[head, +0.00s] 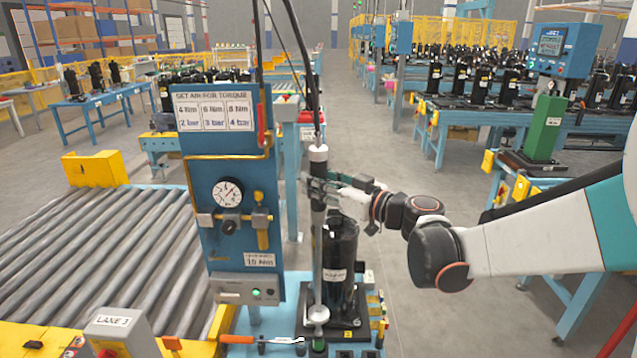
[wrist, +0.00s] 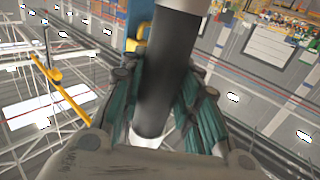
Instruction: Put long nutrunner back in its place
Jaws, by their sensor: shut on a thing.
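The long nutrunner (head: 318,232) is an upright grey tool with a white top and a black hose or cable running up from it. My gripper (head: 318,190) is shut around its upper body, just below the white top. In the wrist view the nutrunner (wrist: 170,75) is a thick dark cylinder between the fingers of my gripper (wrist: 168,115). The nutrunner stands just right of the blue torque panel (head: 232,170) and in front of a black compressor (head: 342,262). Its lower end reaches a pale round piece (head: 318,314); I cannot tell whether they touch or are one part.
A small blue bench (head: 372,350) carries the compressor, an orange-handled wrench (head: 262,340) and small coloured parts. A green block (head: 543,125) stands on the right-hand bench. Floor is open between.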

